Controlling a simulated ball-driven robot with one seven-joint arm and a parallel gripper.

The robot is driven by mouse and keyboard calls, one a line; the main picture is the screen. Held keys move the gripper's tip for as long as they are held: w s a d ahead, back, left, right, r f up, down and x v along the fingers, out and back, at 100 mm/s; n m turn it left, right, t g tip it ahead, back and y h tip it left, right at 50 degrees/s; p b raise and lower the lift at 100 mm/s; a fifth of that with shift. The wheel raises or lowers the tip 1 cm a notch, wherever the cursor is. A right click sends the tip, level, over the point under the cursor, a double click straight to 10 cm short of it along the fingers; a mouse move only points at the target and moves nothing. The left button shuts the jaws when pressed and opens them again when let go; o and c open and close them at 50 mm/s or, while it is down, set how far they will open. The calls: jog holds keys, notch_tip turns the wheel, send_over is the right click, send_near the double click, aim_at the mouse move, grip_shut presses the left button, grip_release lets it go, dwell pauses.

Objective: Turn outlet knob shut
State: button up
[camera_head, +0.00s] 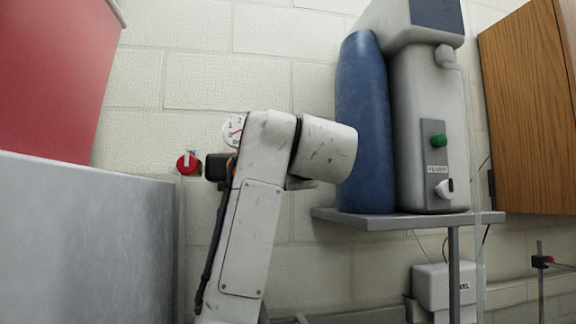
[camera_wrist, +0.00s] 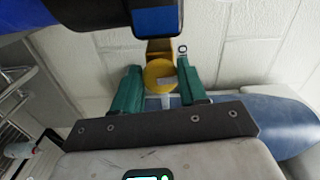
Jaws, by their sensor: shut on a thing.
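A round yellow knob (camera_wrist: 160,76) with a pale mark on its face shows in the wrist view, between the two green fingers of my gripper (camera_wrist: 159,72). My gripper is shut on it, one finger at each side. Its label is not readable, so I cannot confirm that it is the outlet knob. In the head view my arm hides this knob and my gripper. A red knob (camera_head: 187,163) with a white bar is on the wall left of my arm, beside a partly covered dial gauge (camera_head: 233,131).
A blue cylinder (camera_head: 362,120) and a grey machine (camera_head: 425,100) with a green knob (camera_head: 438,141) and a white knob (camera_head: 444,189) stand on a shelf (camera_head: 385,221). A wooden cabinet (camera_head: 530,100) is at right. A grey panel (camera_head: 85,240) fills the lower left.

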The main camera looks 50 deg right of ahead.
jog(key=shift+d+f+m, duration=0.1)
jog(key=shift+f+m, duration=0.1)
jog(key=shift+m, duration=0.4)
jog(key=o, duration=1)
jog(key=shift+r, duration=0.1)
jog(key=shift+s, duration=0.15)
jog(key=b+v, duration=0.3)
jog(key=v, duration=0.7)
jog(key=shift+s+a, duration=0.25)
jog(key=shift+a, duration=0.1)
